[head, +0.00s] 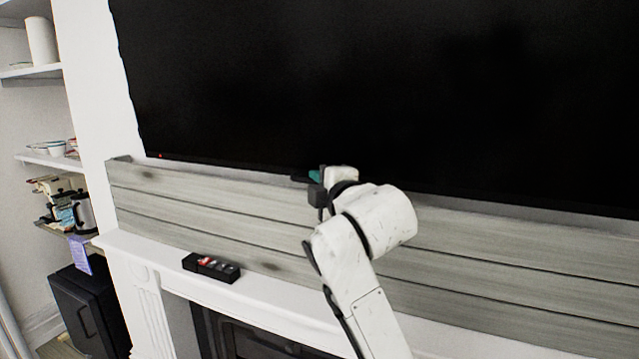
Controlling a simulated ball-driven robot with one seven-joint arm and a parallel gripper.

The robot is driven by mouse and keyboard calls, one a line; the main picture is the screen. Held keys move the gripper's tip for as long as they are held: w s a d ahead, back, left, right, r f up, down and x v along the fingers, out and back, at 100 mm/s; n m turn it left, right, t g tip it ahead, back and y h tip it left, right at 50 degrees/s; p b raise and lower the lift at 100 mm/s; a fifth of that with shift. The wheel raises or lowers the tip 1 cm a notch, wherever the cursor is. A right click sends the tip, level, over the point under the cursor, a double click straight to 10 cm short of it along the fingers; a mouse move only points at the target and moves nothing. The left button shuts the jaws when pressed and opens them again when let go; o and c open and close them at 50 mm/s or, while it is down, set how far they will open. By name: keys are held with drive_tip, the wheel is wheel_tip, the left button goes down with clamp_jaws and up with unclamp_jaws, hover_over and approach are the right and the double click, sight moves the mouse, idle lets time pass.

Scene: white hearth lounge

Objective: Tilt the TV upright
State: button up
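The TV (380,80) is a large black screen on the wall above the fireplace, and it fills most of the upper head view. Its lower edge slopes down to the right in the picture. A small red light shows near its lower left corner. My gripper (308,177) is at the TV's lower edge, left of the picture's middle. Dark and teal parts of it show against the screen. Whether it touches the TV, and whether its fingers are open or shut, I cannot tell. The TV's top and right edges are out of view.
Grey wooden boards (200,205) run below the TV. A white mantel (140,250) juts out under them, with a black box of coloured items (211,267) on it. Shelves (45,160) with kitchenware stand at left, above a black cabinet (90,310).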

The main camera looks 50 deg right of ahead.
clamp_jaws()
idle(0.4)
drive_tip(key=shift+s+a+r+p, duration=0.15)
drive_tip(key=shift+s+a, duration=0.05)
drive_tip(key=shift+a, duration=0.3)
drive_tip(key=shift+s+a+r+p, duration=0.1)
drive_tip(key=shift+s+a+p, duration=0.05)
drive_tip(key=shift+a, duration=0.35)
drive_tip(key=shift+s+a+r+p, duration=0.15)
drive_tip(key=shift+s+a, duration=0.05)
drive_tip(key=shift+a, duration=0.3)
unclamp_jaws()
drive_tip(key=shift+s, duration=0.1)
